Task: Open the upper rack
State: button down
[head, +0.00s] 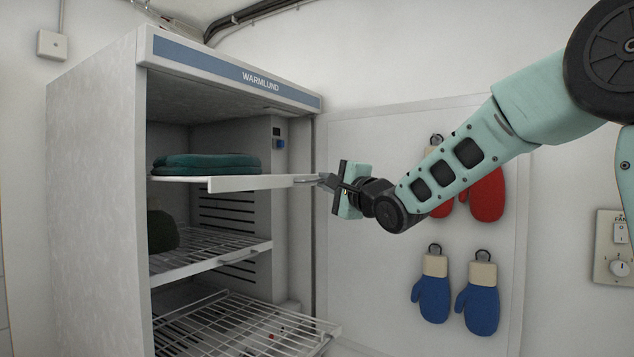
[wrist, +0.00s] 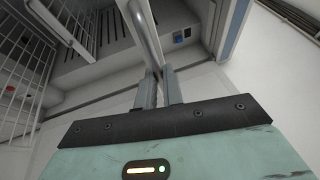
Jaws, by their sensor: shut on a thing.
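The upper rack (head: 240,182) is a white shelf in the upper part of the open WARMLUND cabinet (head: 90,170). Its front edge reaches out toward the cabinet's opening, and folded green cloth (head: 206,162) lies on it. My gripper (head: 328,182) is at the right end of the rack's front edge, coming from the right. In the wrist view, my gripper (wrist: 160,88) has its two fingers closed around the rack's metal handle bar (wrist: 143,35). In the head view, the exact contact is small and partly hidden by the gripper body.
Below are a middle wire rack (head: 210,252) with a dark green item (head: 161,231) and a lower wire rack (head: 240,325), which sticks out. A panel on the right wall holds red mitts (head: 486,196) and blue mitts (head: 432,298). The space before the cabinet looks clear.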

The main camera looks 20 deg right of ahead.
jog(key=shift+s+d+f, duration=0.1)
jog(key=shift+s, duration=0.05)
jog(key=c, duration=1.5)
grip_release()
jog(key=shift+s, duration=0.1)
jog(key=b+v, duration=0.1)
jog(key=v, duration=1.6)
jog(key=shift+d, duration=0.1)
